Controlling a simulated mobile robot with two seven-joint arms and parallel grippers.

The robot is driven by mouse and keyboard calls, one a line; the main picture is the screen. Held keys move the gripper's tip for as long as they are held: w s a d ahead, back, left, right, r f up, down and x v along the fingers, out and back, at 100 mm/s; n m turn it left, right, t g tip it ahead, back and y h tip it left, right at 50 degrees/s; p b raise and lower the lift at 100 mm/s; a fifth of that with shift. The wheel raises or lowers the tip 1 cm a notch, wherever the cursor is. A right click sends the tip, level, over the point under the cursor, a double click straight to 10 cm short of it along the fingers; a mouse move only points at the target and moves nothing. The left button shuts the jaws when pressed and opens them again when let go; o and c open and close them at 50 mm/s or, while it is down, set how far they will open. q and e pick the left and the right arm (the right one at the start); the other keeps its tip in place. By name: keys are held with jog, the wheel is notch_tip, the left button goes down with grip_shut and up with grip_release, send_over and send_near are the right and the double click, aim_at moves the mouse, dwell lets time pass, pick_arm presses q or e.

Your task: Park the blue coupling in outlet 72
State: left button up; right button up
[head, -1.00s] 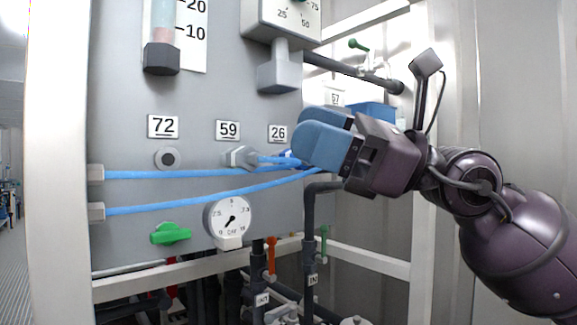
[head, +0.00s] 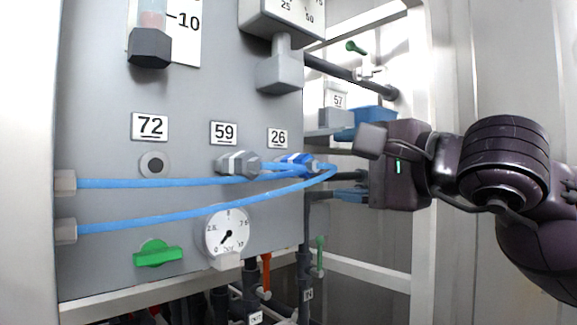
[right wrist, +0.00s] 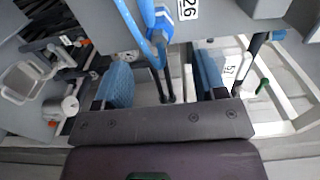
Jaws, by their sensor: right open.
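The blue coupling (head: 293,160) is at the outlet under plate 26, with a blue hose looping from its outer end; it also shows in the right wrist view (right wrist: 160,19). Outlet 72 (head: 154,165) is a dark round opening with a pale ring under plate 72, empty. My right gripper (head: 352,166) is open and empty, to the right of the coupling and apart from it. In the right wrist view its two blue fingers (right wrist: 163,78) are spread wide, with the coupling beyond their tips. My left gripper is not in view.
A grey coupling (head: 238,164) sits under plate 59, between outlet 72 and the blue coupling. Blue hoses (head: 150,208) cross in front of the panel from fittings at left. A gauge (head: 227,232) and green handle (head: 158,254) are below.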

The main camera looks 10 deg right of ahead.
aim_at(309, 166)
jog(key=shift+w+a, duration=0.1)
jog(key=shift+w+a, duration=0.3)
jog(key=shift+w, duration=0.1)
jog(key=x, duration=0.7)
jog(key=shift+w+a+f+b, duration=0.1)
jog(key=shift+w+b, duration=0.05)
jog(key=shift+b, duration=0.15)
jog(key=shift+w+a, duration=0.15)
jog(key=shift+w, duration=0.05)
dwell(0.3)
dwell(0.8)
